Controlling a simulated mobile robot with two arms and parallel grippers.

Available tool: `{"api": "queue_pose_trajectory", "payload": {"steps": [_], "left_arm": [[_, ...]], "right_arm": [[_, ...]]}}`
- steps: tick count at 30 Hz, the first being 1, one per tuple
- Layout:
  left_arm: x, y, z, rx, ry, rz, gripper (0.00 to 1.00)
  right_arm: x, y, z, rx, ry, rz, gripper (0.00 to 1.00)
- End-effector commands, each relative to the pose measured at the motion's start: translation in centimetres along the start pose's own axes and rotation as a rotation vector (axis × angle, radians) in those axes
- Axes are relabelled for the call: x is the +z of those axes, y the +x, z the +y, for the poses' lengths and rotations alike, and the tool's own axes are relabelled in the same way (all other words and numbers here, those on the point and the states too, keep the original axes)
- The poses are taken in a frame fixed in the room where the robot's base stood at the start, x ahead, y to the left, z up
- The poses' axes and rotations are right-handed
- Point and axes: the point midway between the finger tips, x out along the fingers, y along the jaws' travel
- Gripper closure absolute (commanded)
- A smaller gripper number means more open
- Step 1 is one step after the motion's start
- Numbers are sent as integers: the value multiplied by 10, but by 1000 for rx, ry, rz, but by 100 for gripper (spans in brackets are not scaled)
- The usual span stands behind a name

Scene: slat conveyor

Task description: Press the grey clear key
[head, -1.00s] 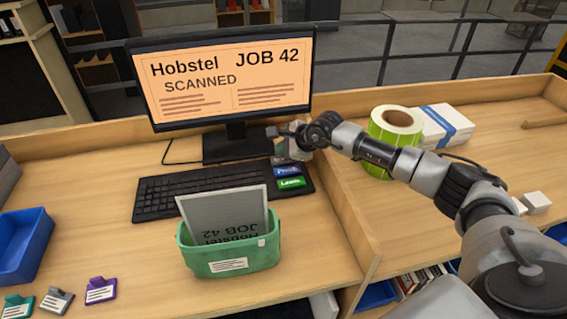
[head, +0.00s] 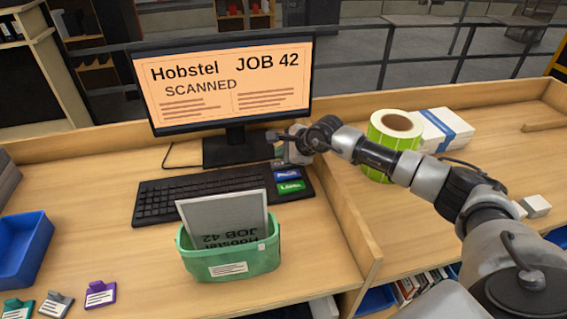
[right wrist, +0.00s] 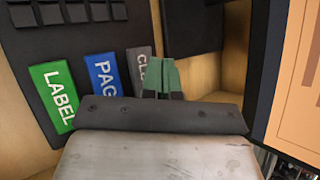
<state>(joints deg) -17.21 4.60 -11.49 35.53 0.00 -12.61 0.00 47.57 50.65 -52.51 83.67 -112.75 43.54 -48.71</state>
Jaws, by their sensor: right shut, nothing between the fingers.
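The grey clear key (right wrist: 139,66) stands beside the blue page key (right wrist: 103,75) and the green label key (right wrist: 53,97) in the right wrist view. In the head view, the grey key (head: 279,164) is at the back of the key column, partly covered by my right gripper (head: 288,155). The right gripper is shut and empty. Its green fingertips (right wrist: 161,70) overlap the right part of the grey key in the wrist view, hiding the end of its lettering. I cannot tell whether they touch it. My left gripper is not in view.
The monitor (head: 228,85) reads "Hobstel JOB 42 SCANNED" and stands close behind the keys. A black keyboard (head: 195,192) lies to their left. A green bin (head: 232,262) holding a grey packet stands in front. A wooden divider (head: 350,215) runs on the right.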

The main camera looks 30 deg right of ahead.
Motion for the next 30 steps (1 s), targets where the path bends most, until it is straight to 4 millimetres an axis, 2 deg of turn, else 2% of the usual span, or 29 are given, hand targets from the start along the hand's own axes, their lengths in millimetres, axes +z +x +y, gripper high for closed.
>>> {"api": "queue_pose_trajectory", "payload": {"steps": [24, 30], "left_arm": [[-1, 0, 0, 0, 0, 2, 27], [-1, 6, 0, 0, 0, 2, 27]], "right_arm": [[0, 0, 0, 0, 0, 0, 100], [-2, 3, 2, 0, 0, 0, 100]]}}
